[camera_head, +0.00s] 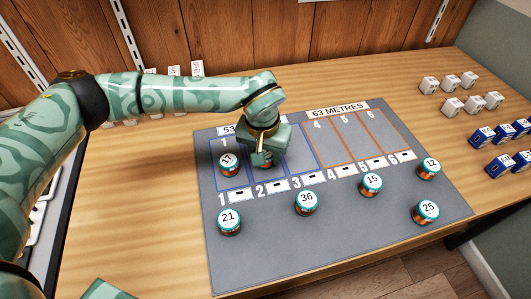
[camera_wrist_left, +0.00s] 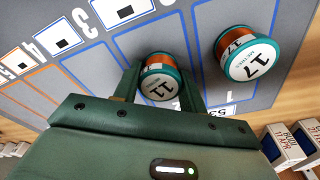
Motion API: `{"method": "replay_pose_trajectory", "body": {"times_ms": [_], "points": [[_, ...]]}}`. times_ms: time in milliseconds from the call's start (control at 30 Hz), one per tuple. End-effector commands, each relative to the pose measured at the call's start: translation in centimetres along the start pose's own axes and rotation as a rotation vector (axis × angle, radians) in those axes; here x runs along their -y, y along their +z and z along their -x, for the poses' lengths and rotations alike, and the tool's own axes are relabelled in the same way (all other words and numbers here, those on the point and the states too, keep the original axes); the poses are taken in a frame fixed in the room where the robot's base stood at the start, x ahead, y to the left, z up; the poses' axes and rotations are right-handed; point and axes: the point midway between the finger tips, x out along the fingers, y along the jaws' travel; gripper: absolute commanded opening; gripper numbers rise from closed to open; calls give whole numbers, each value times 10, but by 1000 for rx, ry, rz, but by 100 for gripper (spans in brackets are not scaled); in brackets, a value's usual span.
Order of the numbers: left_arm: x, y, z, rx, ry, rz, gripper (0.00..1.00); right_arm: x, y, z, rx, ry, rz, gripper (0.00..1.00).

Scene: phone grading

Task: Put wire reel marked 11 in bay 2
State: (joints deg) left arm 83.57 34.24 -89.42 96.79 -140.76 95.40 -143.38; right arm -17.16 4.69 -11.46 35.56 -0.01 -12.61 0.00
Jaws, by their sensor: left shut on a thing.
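The wire reel marked 11 (camera_wrist_left: 158,80) has a teal rim, white top and copper winding. It sits between the fingers of my left gripper (camera_head: 263,157), which is shut on it. In the head view the gripper hides most of the reel. The gripper is over bay 2 (camera_head: 267,178), a blue-outlined slot on the grey mat (camera_head: 330,225). The reel is upright within or just above this bay; I cannot tell whether it touches the mat.
Reel 17 (camera_head: 229,164) stands in bay 1, close beside the gripper. Reels 21 (camera_head: 229,221), 36 (camera_head: 306,203), 15 (camera_head: 370,184), 12 (camera_head: 429,168) and 25 (camera_head: 425,211) stand on the mat outside the bays. Bays 3 to 6 look empty. White and blue boxes (camera_head: 483,135) stand at right.

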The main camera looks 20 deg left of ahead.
Motion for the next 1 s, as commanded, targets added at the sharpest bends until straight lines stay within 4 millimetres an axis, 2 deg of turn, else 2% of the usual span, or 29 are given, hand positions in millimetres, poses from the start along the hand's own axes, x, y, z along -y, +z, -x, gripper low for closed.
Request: {"method": "replay_pose_trajectory", "body": {"times_ms": [200, 233, 300, 567, 667, 767, 1000], "points": [[0, 0, -2, -1, 0, 0, 19, 0, 0, 0, 0, 0, -1, 63], [0, 0, -2, -1, 0, 0, 47, 0, 0, 0, -1, 0, -1, 63], [0, 0, -2, -1, 0, 0, 63, 0, 0, 0, -1, 0, -1, 63], [0, 0, -1, -1, 0, 0, 63, 1, 0, 0, -1, -1, -2, 63], [0, 0, 6, -3, 0, 0, 63, 1, -1, 3, -3, -1, -2, 63], [0, -2, 26, -7, 0, 0, 63, 1, -4, 10, -11, 1, -2, 63], [0, -2, 84, -9, 0, 0, 63, -1, -12, 31, -32, 7, -2, 63]]}}
